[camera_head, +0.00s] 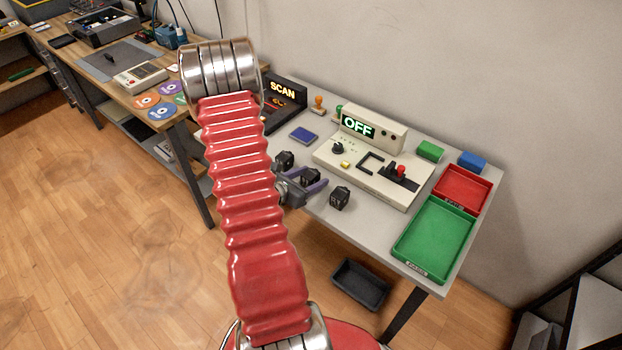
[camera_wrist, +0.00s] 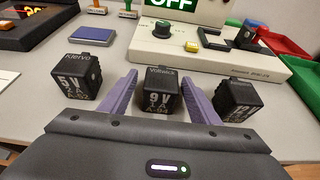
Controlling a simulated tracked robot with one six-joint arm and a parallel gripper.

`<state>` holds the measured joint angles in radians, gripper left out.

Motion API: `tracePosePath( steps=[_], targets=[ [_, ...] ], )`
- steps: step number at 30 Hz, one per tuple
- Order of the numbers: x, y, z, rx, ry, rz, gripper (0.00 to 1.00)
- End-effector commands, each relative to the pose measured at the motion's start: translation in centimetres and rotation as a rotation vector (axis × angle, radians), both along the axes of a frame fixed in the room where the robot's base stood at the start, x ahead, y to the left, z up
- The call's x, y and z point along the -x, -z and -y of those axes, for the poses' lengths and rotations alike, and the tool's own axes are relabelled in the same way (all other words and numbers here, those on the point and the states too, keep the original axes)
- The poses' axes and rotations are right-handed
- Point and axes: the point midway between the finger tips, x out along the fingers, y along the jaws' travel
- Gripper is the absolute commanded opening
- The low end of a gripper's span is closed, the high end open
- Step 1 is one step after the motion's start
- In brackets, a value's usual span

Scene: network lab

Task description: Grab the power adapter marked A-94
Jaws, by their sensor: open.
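Three black power adapters stand in a row on the grey table. I see no clear grip contact.
A beige test device (camera_head: 370,165) showing OFF stands behind the adapters. A blue pad (camera_head: 304,135) and a SCAN unit (camera_head: 286,92) are behind left. A green tray (camera_head: 434,240) and a red tray (camera_head: 462,190) are at right. A black bin (camera_head: 360,285) is below the table.

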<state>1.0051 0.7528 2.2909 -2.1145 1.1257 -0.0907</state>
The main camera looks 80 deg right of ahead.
Motion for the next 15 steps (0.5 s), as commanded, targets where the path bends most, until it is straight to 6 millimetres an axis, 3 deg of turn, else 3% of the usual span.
tracePosePath(
  steps=[4,15],
  targets=[
    [-0.02,-0.02,-0.01,0.000,0.000,0.000,0.56],
    [-0.03,-0.02,-0.01,0.000,0.000,0.000,0.30]
  ],
)
